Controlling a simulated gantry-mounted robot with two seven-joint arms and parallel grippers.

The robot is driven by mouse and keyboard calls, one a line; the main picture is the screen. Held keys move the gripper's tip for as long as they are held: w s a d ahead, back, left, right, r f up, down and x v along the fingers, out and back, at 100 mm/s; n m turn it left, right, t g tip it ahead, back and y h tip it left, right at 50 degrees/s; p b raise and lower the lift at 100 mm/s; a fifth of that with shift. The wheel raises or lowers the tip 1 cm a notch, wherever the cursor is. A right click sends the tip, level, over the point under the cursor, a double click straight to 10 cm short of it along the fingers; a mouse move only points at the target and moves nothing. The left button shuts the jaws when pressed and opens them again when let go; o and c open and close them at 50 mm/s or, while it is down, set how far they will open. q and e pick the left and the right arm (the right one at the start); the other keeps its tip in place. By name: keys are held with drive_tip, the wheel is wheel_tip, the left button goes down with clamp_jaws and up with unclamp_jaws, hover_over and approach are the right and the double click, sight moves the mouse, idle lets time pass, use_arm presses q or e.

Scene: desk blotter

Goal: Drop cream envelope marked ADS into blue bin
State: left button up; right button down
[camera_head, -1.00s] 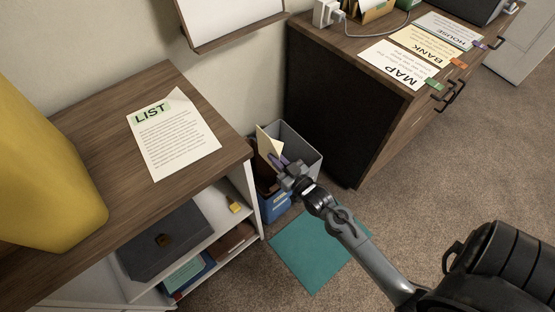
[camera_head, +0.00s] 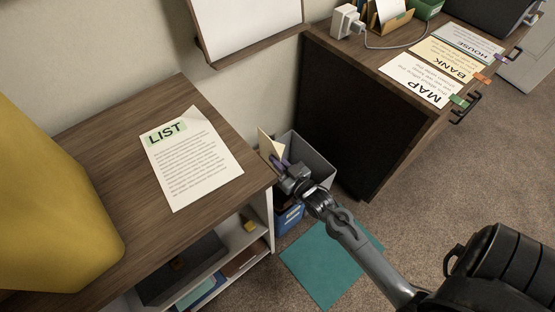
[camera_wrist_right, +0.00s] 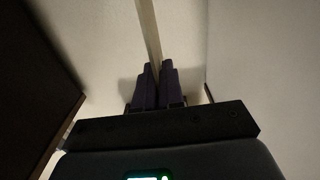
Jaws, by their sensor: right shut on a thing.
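The cream envelope (camera_head: 270,146) is held upright by my right gripper (camera_head: 283,164), whose purple-grey fingers are shut on it. In the right wrist view the envelope shows edge-on as a thin pale strip (camera_wrist_right: 148,32) between the fingers (camera_wrist_right: 153,88). Its ADS marking is not readable. A blue bin front (camera_head: 289,218) with a white label shows below the gripper, with grey bin walls (camera_head: 318,166) behind it. I cannot tell whether these are one bin or two. The envelope appears above the bin's left side; its height is unclear. My left gripper is not in view.
A wooden-topped shelf unit (camera_head: 100,135) with a LIST sheet (camera_head: 190,160) stands close at the left. A dark-sided cabinet (camera_head: 350,110) stands to the right of the bin. A teal mat (camera_head: 330,265) lies on the carpet in front.

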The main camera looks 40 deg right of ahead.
drive_tip(key=shift+f, duration=0.4)
drive_tip(key=shift+f+b, duration=0.55)
drive_tip(key=shift+f, duration=1.25)
drive_tip(key=shift+p, duration=0.55)
drive_tip(key=shift+p, duration=0.35)
idle(0.6)
